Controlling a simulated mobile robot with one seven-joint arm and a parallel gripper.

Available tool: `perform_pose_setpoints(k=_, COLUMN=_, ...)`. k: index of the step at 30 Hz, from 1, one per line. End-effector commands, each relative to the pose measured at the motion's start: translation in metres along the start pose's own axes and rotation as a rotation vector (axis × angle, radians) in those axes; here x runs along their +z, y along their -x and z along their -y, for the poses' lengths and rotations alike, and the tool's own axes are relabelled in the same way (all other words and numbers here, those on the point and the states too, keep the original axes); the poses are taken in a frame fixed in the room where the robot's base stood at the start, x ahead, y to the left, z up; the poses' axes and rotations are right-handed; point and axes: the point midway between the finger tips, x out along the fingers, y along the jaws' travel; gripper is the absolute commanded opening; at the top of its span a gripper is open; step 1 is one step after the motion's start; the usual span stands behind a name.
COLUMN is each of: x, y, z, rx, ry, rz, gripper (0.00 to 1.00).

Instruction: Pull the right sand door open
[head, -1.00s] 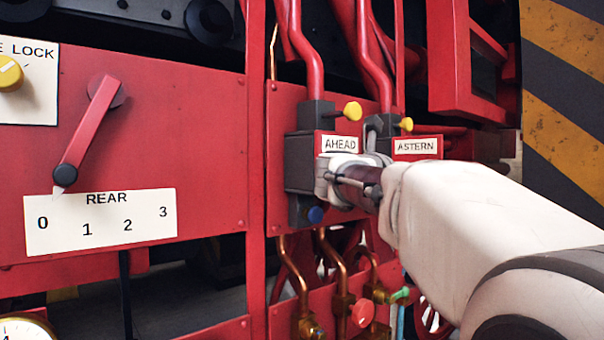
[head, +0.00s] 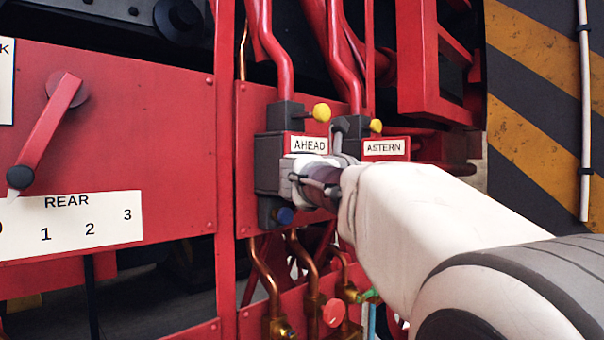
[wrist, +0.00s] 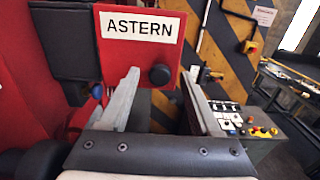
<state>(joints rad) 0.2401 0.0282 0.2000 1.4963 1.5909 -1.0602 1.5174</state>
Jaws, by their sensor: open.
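The right sand door (wrist: 138,52), red with an ASTERN label (wrist: 139,28) and a round black knob (wrist: 160,75), is in the wrist view. It looks shut. In the head view the ASTERN door (head: 386,149) is right of the AHEAD door (head: 309,145), and my arm covers its lower part. My gripper (wrist: 159,75) is open and empty. Its two grey fingers appear on either side of the knob in the wrist view; I cannot tell whether they reach around it. The knob is hidden in the head view.
A red panel with a lever (head: 47,135) and REAR scale (head: 67,226) is at left. Red pipes rise above the doors, with copper pipes below. A striped wall (head: 540,95) stands at right. A control box (wrist: 235,118) sits beyond my fingers.

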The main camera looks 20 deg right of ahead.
Motion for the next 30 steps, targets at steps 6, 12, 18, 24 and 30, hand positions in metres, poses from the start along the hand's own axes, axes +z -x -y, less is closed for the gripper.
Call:
perform_pose_setpoints(k=6, x=-0.001, y=0.021, z=-0.001, rx=0.004, ry=-0.002, rz=0.002, gripper=0.65)
perform_pose_setpoints(k=12, x=-0.003, y=0.067, z=-0.001, rx=0.006, ry=-0.002, rz=0.001, gripper=0.65)
perform_pose_setpoints(k=18, x=-0.002, y=0.116, z=-0.001, rx=0.006, ry=-0.002, rz=0.001, gripper=0.65)
perform_pose_setpoints(k=24, x=-0.001, y=0.154, z=-0.001, rx=0.003, ry=-0.001, rz=0.000, gripper=0.65)
perform_pose_setpoints(k=30, x=0.000, y=0.172, z=0.000, rx=0.001, ry=-0.001, rz=0.000, gripper=0.65)
